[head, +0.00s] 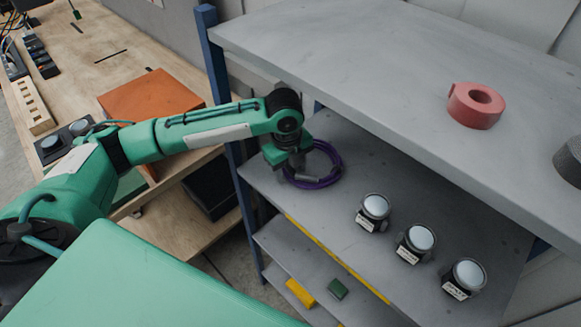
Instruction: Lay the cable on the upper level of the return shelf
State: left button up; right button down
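A coiled purple cable (335,171) is at the left end of the grey shelf's middle board (300,206), below the top board (380,60). My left gripper (303,174) reaches in from the left under the top board's edge and points down at the cable's coil. The coil shows around and beside the gripper's end. The fingertips are small and partly hidden, so I cannot tell whether they are closed on the cable. I also cannot tell whether the cable rests on the board or hangs just above it. My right gripper is not in view.
A red tape roll (477,105) and a dark roll (569,161) sit on the top board. A blue post (212,60) rises at the left. The top board's left part is clear.

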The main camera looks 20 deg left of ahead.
pick_arm(q)
notch_tip(320, 180, up, 7)
jog(key=shift+s+a+f+b, duration=0.1)
jog(key=shift+s+a+b, duration=0.05)
jog(key=shift+b, duration=0.85)
jog(key=shift+r, duration=0.5)
